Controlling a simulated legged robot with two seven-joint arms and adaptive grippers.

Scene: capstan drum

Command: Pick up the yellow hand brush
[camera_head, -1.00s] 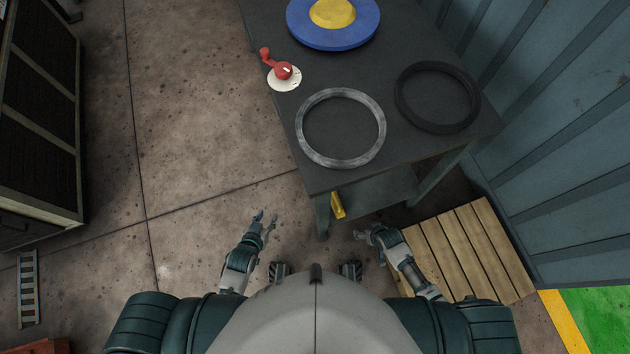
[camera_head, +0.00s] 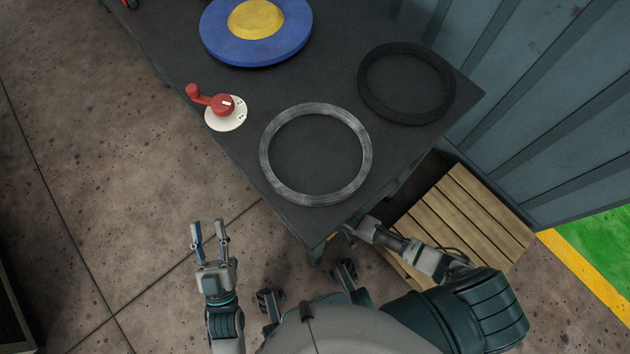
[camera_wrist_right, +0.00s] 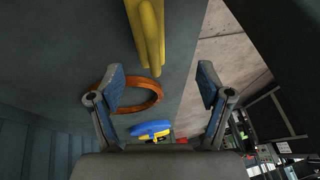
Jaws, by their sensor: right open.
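In the right wrist view a long yellow thing (camera_wrist_right: 148,35), likely the brush, comes down from the top edge, ahead of and between the finger lines, with no visible contact. My right gripper (camera_wrist_right: 161,82) is open and empty; in the head view it is beside the table's near corner, partly hidden. My left gripper (camera_head: 209,232) is open and empty over the floor, left of the table.
The dark table (camera_head: 395,140) bears a grey ring (camera_head: 268,160), a black ring (camera_head: 365,95), a blue and yellow disc (camera_head: 215,38) and a red crank (camera_head: 221,104). A wooden pallet (camera_head: 470,215) lies right of my right arm. The floor at left is clear.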

